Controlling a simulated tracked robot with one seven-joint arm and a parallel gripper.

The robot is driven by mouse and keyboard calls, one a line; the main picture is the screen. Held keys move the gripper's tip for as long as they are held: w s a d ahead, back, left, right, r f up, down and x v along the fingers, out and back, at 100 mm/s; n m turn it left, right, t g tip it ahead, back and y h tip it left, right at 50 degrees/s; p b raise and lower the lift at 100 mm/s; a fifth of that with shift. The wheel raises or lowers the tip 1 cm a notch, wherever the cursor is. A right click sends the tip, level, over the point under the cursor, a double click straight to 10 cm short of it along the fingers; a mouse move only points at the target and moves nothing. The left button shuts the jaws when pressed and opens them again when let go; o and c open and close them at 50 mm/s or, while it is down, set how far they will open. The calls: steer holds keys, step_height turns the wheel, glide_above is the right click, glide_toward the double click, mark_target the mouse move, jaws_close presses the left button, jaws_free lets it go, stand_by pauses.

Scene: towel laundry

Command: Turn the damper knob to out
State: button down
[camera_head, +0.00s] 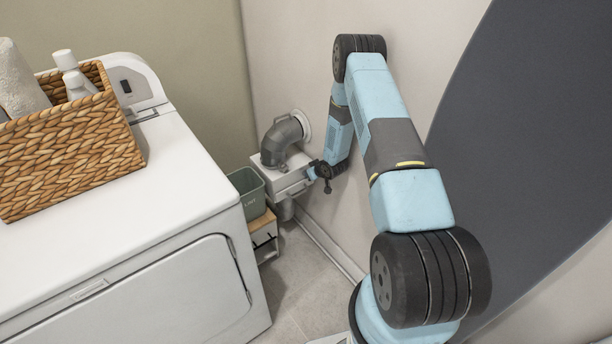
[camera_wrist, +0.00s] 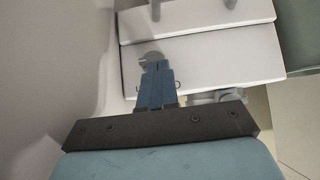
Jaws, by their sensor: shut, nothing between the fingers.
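The white damper box (camera_head: 292,187) sits low by the wall below a grey elbow duct (camera_head: 283,136); its pale front face (camera_wrist: 215,68) fills the upper wrist view. Small dark marks show beside the fingers, partly hidden and unreadable. In the head view my gripper (camera_head: 312,173) is at the box's right side, and the knob is hidden.
A white dryer (camera_head: 165,180) stands left, with a wicker basket (camera_head: 70,150) holding a towel and bottles. A grey-green lint bin (camera_head: 249,193) is on a small wooden-topped stand (camera_head: 263,226) beside the box. The wall is close right of my arm. Some floor (camera_head: 305,275) is clear.

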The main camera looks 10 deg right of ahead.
steer(key=shift+s+a+f+n+t+h, duration=0.1)
steer(key=shift+a+n+t+h, duration=0.2)
steer(key=shift+h, duration=0.2)
steer(key=shift+s+a+f+n+t+h, duration=0.1)
steer(key=shift+a+n+t+h, duration=0.15)
steer(key=shift+n+h, duration=0.2)
stand_by(1.0)
steer(key=shift+d+r, duration=0.1)
steer(key=shift+d, duration=0.05)
stand_by(0.9)
steer(key=shift+w+d+r, duration=0.2)
steer(key=shift+w+d, duration=0.1)
steer(key=shift+d, duration=0.25)
steer(key=s+d+r, duration=0.2)
steer(key=s+r, duration=0.5)
steer(key=r, duration=0.4)
steer(key=shift+d, duration=0.25)
